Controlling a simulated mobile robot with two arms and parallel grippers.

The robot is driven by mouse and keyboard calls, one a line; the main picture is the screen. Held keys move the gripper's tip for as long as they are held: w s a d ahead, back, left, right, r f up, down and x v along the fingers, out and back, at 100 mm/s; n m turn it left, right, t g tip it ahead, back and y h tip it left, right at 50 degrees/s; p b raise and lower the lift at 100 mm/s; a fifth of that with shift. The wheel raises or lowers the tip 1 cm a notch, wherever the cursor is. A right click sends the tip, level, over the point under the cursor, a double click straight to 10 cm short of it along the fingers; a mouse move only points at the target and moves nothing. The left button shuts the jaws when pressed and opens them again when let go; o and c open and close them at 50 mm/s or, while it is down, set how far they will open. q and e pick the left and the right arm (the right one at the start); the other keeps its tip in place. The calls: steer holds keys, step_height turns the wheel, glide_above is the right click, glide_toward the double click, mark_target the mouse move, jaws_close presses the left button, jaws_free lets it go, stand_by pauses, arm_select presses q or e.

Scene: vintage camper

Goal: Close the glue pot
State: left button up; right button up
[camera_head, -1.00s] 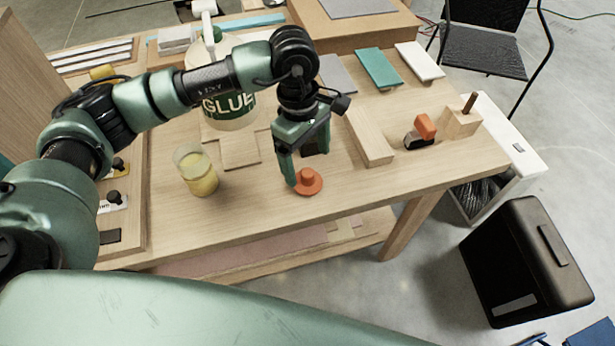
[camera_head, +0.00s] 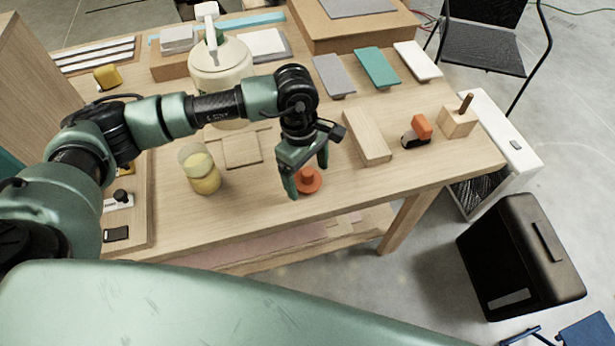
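The glue pot (camera_head: 203,176) is a clear jar with yellow glue in it, standing upright and uncovered on the wooden workbench. An orange round lid with a knob (camera_head: 310,183) lies on the bench to the right of the pot. My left gripper (camera_head: 306,178) points down over the lid, its two green fingers spread apart. One finger is at the lid's left side and the other toward its upper right. The fingers partly hide the lid, and I cannot tell if they touch it. My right gripper is not in view.
A large white glue jug (camera_head: 220,65) stands behind my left arm. A wooden block (camera_head: 367,135), an orange and black tool (camera_head: 417,131) and coloured sample boards (camera_head: 377,67) lie to the right. The bench between pot and lid is clear.

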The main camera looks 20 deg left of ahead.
mark_target(307, 171)
arm_select(q)
steer(key=c, duration=1.4)
steer(key=shift+o, duration=0.2)
steer(key=shift+r, duration=0.1)
step_height(307, 171, up, 20)
steer(key=b, duration=0.4)
steer(key=shift+b, duration=0.4)
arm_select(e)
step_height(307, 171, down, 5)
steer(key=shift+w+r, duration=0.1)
